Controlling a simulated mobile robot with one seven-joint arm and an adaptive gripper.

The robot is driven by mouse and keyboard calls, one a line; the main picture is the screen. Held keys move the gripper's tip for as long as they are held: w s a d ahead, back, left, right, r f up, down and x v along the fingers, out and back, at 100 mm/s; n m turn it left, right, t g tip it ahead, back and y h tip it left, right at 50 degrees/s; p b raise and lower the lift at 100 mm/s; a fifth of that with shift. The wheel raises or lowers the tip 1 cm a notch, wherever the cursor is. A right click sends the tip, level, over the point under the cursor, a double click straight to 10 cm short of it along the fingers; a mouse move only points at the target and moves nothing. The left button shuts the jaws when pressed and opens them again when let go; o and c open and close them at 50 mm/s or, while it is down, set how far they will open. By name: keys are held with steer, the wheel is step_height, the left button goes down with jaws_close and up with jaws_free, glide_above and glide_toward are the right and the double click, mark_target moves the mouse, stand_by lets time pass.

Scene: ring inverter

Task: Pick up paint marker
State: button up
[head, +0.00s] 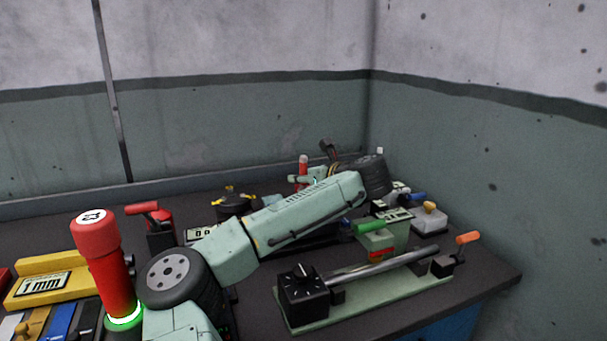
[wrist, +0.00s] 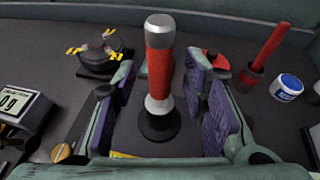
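An upright red cylinder with a grey metal top and a pale lower end, which looks like the paint marker (wrist: 160,75), stands on a round black base in the middle of the wrist view. My gripper (wrist: 161,62) is open around it, one purple-padded finger on each side. A gap shows between each pad and the red body. In the head view a small red upright piece (head: 303,161) shows near the end of my arm, and most of my gripper there is hidden behind the arm.
A black pot with yellow handles (wrist: 100,55) stands left of the gripper. A red stick in a dark holder (wrist: 262,55) and a blue-and-white jar (wrist: 286,87) stand at the right. A display box (wrist: 20,110) is at the far left. The wall closes the back.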

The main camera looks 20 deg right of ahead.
steer(key=shift+w+a+f, duration=0.1)
steer(key=shift+w+f, duration=0.1)
steer(key=shift+w, duration=0.2)
jaws_close()
